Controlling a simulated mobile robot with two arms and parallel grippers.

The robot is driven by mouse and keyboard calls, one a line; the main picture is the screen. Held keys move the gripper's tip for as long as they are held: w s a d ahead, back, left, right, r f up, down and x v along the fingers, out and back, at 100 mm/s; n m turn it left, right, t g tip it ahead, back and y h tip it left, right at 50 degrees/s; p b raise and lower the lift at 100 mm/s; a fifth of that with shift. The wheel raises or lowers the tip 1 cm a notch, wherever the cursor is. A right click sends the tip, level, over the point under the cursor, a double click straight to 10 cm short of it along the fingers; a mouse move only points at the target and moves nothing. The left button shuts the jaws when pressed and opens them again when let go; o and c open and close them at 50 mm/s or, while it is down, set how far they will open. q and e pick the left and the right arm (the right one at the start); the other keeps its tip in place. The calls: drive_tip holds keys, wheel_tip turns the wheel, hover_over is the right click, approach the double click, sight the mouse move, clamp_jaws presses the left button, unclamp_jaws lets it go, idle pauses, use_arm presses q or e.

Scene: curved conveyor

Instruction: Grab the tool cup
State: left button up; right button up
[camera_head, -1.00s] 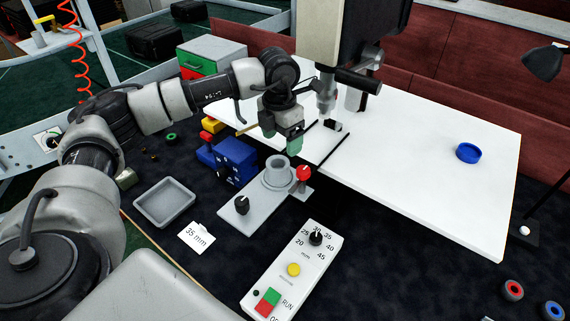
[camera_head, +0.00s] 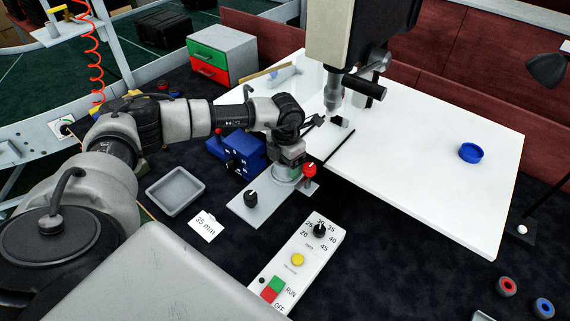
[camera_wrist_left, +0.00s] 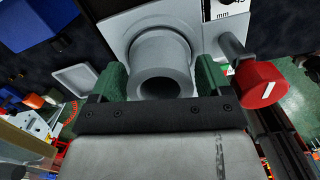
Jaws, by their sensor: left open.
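The tool cup (camera_wrist_left: 161,60) is a light grey round cup with a dark round opening, set on a grey plate with a black knob and a red knob. In the head view, my left gripper (camera_head: 288,170) is over it and hides most of it. In the left wrist view, the green fingers of my left gripper (camera_wrist_left: 160,80) are open, one on each side of the cup. I cannot tell whether either finger touches it. The red knob (camera_wrist_left: 262,88) sits close beside the right-hand finger there. My right gripper is not in view.
A blue box (camera_head: 236,150) stands just left of the plate. A grey tray (camera_head: 175,190) and a control panel (camera_head: 300,258) lie nearer. A drill-like machine (camera_head: 345,85) stands over the white table (camera_head: 430,190), which holds a blue ring (camera_head: 471,152).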

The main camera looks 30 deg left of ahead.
use_arm(q)
drive_tip(key=shift+c, duration=0.2)
drive_tip(key=c, duration=0.7)
drive_tip(key=shift+r, duration=0.1)
